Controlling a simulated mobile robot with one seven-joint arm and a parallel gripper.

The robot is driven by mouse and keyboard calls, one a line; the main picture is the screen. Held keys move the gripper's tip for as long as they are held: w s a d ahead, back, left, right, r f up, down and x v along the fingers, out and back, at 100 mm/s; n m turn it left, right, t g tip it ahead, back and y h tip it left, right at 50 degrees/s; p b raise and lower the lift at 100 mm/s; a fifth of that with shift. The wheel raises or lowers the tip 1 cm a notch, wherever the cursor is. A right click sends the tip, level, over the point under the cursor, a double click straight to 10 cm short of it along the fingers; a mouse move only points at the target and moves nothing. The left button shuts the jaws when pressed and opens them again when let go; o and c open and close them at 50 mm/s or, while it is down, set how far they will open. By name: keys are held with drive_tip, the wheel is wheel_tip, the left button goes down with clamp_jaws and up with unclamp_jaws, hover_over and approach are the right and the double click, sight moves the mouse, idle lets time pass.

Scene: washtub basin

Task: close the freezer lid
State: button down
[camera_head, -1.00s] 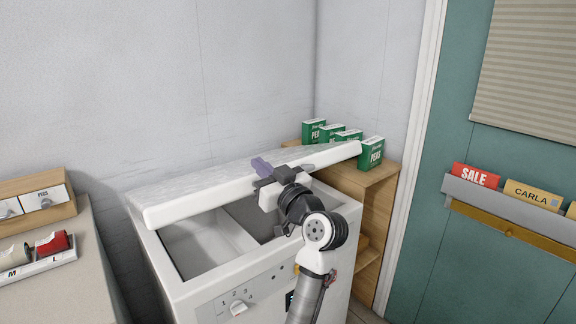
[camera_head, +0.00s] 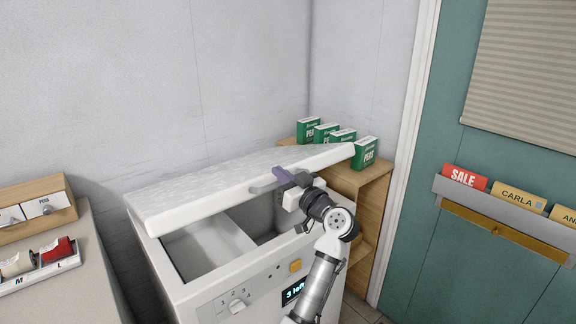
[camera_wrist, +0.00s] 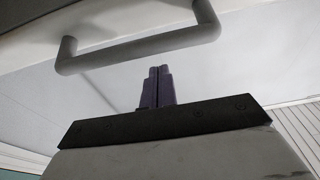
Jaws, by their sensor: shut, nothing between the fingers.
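The white chest freezer (camera_head: 187,290) stands in the middle, with two open compartments showing at its front. Its long white lid (camera_head: 190,203) is partly open, tilted over the back part of the opening. A grey bar handle (camera_head: 261,187) sits on the lid's front edge, and it also shows large in the wrist view (camera_wrist: 140,50). My gripper (camera_head: 282,175) is at the lid's front edge, just right of the handle. In the wrist view its purple fingers (camera_wrist: 157,87) are together and empty, below the handle and apart from it in the picture. Whether they touch the lid cannot be told.
Several green peas boxes (camera_head: 365,153) stand on a wooden shelf (camera_head: 372,190) right of the freezer. A counter (camera_head: 75,290) with a tray of rolls stands at left. A teal door (camera_head: 440,260) with a card rack is at right.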

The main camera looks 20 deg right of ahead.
drive_tip(key=shift+s+f, duration=0.15)
drive_tip(key=shift+f, duration=0.7)
